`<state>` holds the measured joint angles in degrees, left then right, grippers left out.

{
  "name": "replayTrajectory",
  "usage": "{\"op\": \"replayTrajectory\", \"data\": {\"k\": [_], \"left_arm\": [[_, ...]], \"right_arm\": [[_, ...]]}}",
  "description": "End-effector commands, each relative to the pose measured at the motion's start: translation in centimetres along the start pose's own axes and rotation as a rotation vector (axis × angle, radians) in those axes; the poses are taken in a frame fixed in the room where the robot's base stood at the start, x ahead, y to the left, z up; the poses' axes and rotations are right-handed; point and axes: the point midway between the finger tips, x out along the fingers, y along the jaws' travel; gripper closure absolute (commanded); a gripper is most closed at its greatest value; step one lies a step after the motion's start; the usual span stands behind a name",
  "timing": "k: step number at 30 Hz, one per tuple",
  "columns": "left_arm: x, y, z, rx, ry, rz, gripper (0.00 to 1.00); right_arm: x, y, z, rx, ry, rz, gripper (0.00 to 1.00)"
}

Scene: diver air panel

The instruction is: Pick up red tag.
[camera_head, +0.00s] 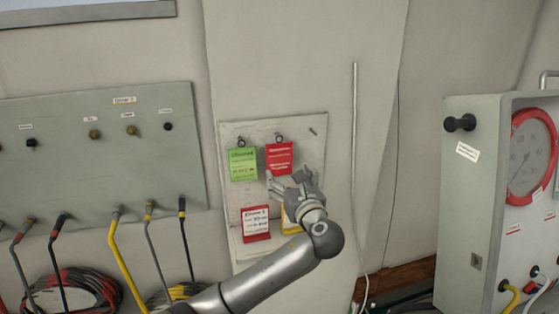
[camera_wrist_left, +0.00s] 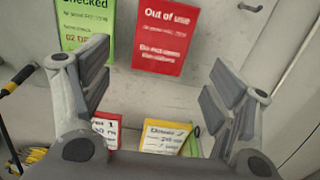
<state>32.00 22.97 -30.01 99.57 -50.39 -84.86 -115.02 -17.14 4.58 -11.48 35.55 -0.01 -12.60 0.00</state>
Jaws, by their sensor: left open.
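The red tag (camera_head: 279,157) hangs from a hook on the upper part of a pale wall board. It also shows in the left wrist view (camera_wrist_left: 165,38), reading "Out of use", upper middle between my fingers. My left gripper (camera_head: 291,180) is open in front of the board, just below and in front of the red tag. In the left wrist view its two fingers (camera_wrist_left: 160,90) stand wide apart with nothing between them touching. The tag's lower edge is partly near the gripper in the head view. My right gripper is not in view.
A green tag (camera_head: 243,164) hangs left of the red one. Below are a red-framed white card (camera_head: 256,224) and a yellow card (camera_wrist_left: 166,137), partly hidden by my gripper in the head view. A grey hose panel (camera_head: 100,160) is left; a gauge cabinet (camera_head: 475,200) is right.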

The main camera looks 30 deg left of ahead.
Motion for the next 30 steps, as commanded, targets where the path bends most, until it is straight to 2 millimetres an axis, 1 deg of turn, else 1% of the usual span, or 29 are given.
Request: {"op": "replayTrajectory", "data": {"k": [1,3,9,12,17,20,24,30], "left_arm": [[0.6,0.1,-0.3,0.003,-0.003,0.003,0.2],[1.5,0.1,-0.4,0.001,-0.002,0.002,0.2],[4.1,0.0,-0.3,-0.001,0.0,0.002,0.2],[4.9,0.0,-0.2,-0.002,0.001,0.001,0.2],[5.4,0.0,-0.1,-0.002,0.001,0.0,0.2],[6.0,-0.1,-0.2,-0.003,0.002,0.001,0.2],[7.5,-0.2,0.0,-0.004,0.001,0.002,0.2],[9.5,-0.3,0.3,-0.003,0.002,0.001,0.2]], "right_arm": [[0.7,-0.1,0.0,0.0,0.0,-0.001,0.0],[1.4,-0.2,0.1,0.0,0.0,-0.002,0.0],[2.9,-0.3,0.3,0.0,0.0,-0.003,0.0],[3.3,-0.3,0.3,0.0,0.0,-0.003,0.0],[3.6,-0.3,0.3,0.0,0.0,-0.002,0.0],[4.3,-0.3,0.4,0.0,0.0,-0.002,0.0],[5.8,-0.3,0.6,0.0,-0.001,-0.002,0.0],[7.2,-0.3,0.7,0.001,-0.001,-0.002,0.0]]}}
